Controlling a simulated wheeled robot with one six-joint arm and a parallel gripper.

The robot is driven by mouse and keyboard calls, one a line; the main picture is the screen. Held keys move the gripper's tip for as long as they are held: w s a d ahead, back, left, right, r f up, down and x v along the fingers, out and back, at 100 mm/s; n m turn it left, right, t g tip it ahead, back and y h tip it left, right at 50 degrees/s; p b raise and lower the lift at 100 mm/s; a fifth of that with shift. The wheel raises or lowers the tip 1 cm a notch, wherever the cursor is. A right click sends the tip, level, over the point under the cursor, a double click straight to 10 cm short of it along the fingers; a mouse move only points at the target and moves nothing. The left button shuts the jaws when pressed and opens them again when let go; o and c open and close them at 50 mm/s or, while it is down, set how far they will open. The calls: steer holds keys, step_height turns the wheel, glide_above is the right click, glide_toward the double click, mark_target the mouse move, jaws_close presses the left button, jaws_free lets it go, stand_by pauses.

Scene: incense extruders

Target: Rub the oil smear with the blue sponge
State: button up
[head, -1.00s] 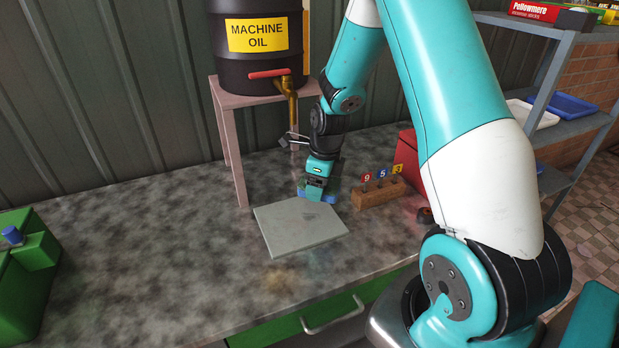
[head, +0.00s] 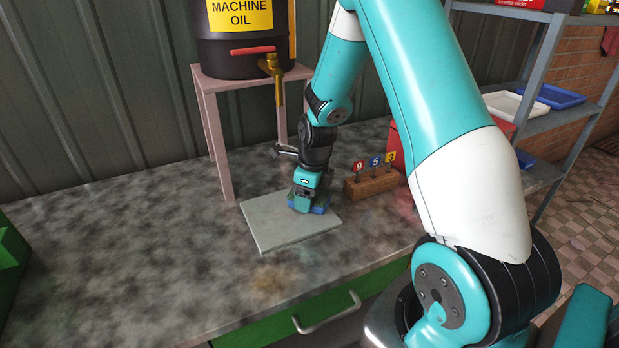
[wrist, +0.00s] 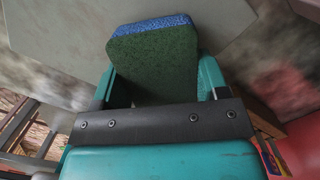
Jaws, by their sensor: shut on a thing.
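My gripper (head: 305,202) is shut on the blue sponge (head: 319,209), low over the far right part of a flat grey plate (head: 272,232). I cannot tell whether the sponge touches the plate. In the wrist view the sponge (wrist: 155,62) sits between the fingers, its broad green face towards the camera and a blue layer along its far edge. A faint brownish smear (head: 275,278), which looks like the oil smear, lies on the mottled counter in front of the plate, nearer the front edge. The gripper is behind and right of it.
A wooden block with numbered tags (head: 372,183) stands just right of the gripper. Behind, a pink stand (head: 217,150) carries a black oil drum (head: 225,55) with a brass tap (head: 273,70). A red box (head: 398,145) is further right.

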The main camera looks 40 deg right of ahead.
mark_target(293, 198)
steer(key=shift+a+f, duration=0.2)
steer(key=shift+f, duration=0.1)
steer(key=a, duration=0.2)
steer(key=w+a, duration=0.1)
steer(key=shift+f, duration=0.25)
steer(key=shift+c, duration=0.4)
steer(key=shift+a+b, duration=0.4)
steer(key=shift+b, duration=0.1)
steer(key=d, duration=0.1)
steer(key=d+p, duration=0.1)
steer(key=d, duration=0.1)
steer(key=shift+s+r, duration=0.15)
steer(key=shift+s, duration=0.2)
steer(key=shift+s+d+r+p, duration=0.1)
steer(key=shift+d+r+p, duration=0.3)
steer(key=shift+r, duration=0.15)
steer(key=shift+d+r+p, duration=0.25)
steer(key=shift+r+p, duration=0.15)
steer(key=shift+r, duration=0.15)
steer(key=shift+s+a+r+p, duration=0.1)
steer(key=shift+r+p, duration=0.2)
steer(key=shift+r, duration=0.05)
step_height(293, 198, up, 5)
steer(key=p, duration=0.4)
steer(key=shift+p, duration=0.3)
